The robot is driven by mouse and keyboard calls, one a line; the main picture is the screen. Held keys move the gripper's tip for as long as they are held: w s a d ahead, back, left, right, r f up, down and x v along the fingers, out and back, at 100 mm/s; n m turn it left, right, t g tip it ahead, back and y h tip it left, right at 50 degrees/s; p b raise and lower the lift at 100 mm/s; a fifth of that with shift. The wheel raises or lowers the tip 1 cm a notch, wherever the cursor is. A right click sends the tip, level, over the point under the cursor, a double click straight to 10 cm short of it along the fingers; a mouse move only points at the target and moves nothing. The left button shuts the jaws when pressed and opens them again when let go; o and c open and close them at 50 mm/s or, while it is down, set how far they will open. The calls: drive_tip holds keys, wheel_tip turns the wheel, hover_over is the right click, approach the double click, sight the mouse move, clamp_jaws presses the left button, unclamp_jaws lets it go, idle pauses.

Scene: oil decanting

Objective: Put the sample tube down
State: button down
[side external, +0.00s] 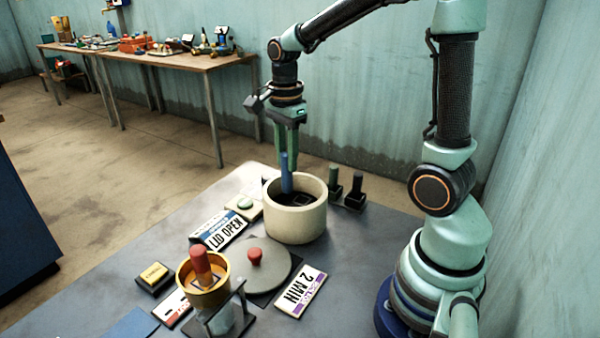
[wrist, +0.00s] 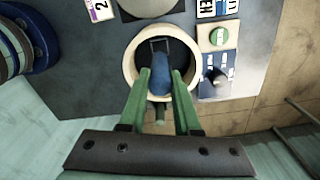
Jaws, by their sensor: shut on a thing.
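My gripper (side external: 287,158) is shut on a blue sample tube (side external: 287,182) and holds it upright, pointing down. The tube's lower end is inside the mouth of a round cream pot (side external: 297,221). In the wrist view, the blue tube (wrist: 160,74) sits between my green fingertips (wrist: 161,84), over the pot (wrist: 130,66). A dark square frame (wrist: 158,46) shows inside the pot beside the tube. The tube's tip is hidden, so I cannot tell whether it touches the bottom or a slot.
A grey round lid with a red knob (side external: 255,258) lies in front of the pot. A brass cup (side external: 186,272) holds a red-topped piece. A "LID OPEN" sign (side external: 223,233), a "2 MIN" card (side external: 300,292) and two dark upright holders (side external: 356,189) stand nearby.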

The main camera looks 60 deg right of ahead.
wheel_tip(320, 180, up, 8)
drive_tip(key=shift+r, duration=0.1)
drive_tip(key=shift+w+d+r, duration=0.15)
drive_tip(key=shift+d+r, duration=0.05)
drive_tip(key=shift+r, duration=0.05)
drive_tip(key=w+d, duration=0.2)
drive_tip(key=d, duration=0.6)
drive_tip(key=w+d, duration=0.2)
drive_tip(key=d, duration=0.7)
drive_tip(key=shift+s+f, duration=0.15)
drive_tip(key=shift+f, duration=9.7)
drive_tip(key=shift+f, duration=0.1)
drive_tip(key=c, duration=0.6)
unclamp_jaws()
